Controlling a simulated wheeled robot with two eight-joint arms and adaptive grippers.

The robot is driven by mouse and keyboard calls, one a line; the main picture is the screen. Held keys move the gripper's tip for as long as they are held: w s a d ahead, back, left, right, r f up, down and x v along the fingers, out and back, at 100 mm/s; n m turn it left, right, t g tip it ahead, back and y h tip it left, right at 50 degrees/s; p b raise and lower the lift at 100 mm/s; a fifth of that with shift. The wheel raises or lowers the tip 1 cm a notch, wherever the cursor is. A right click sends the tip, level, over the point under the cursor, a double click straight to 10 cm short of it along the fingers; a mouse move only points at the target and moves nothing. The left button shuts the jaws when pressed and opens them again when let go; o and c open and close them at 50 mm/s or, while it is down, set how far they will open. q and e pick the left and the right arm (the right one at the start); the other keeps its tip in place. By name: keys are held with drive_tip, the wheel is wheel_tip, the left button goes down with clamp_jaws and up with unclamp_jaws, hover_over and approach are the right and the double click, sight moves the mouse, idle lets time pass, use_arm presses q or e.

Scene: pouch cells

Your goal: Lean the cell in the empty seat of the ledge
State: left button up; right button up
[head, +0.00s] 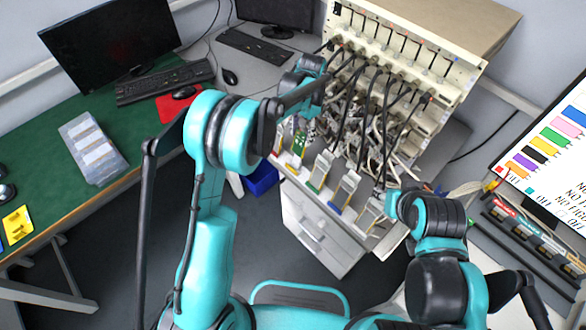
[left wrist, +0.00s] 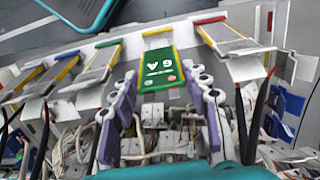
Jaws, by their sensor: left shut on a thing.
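The green cell (left wrist: 160,68), with white marks on its face, is between the purple-padded fingers of my left gripper (left wrist: 163,80) in the left wrist view. In the head view the green cell (head: 299,142) is small, just below my left gripper (head: 302,122). The cell is over the ledge (left wrist: 132,42) at a yellow-marked seat, between the red-marked and green-marked seats. Silver cells lean in the seats beside it, such as one (left wrist: 228,37) to its right and one (left wrist: 92,70) to its left. I cannot tell whether the cell touches the ledge. My right gripper does not show.
A rack (head: 415,60) with many hanging cables stands behind the ledge. Loose cables lie close under my left fingers. A blue bin (head: 262,180) stands below the ledge's left end. A whiteboard (head: 550,150) with coloured drawings is at the right. A green bench (head: 55,205) is at the left.

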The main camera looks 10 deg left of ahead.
sight(297, 150)
use_arm(q)
drive_tip(key=shift+s+a+f+b, duration=0.2)
drive_tip(key=shift+f+b, duration=0.4)
drive_tip(key=shift+f, duration=0.3)
drive_tip(key=shift+s+a+f+b, duration=0.1)
drive_tip(key=shift+s+f+b, duration=0.05)
drive_tip(key=shift+f+b, duration=0.65)
drive_tip(key=shift+s+a+f+b, duration=0.2)
drive_tip(key=shift+f+b, duration=0.25)
drive_tip(key=shift+f, duration=0.55)
drive_tip(key=shift+f, duration=0.2)
drive_tip(key=shift+s+a+f+b, duration=0.1)
drive_tip(key=shift+s+f+b, duration=0.05)
drive_tip(key=shift+f+b, duration=0.5)
drive_tip(key=o, duration=1.1)
drive_tip(key=shift+r, duration=0.15)
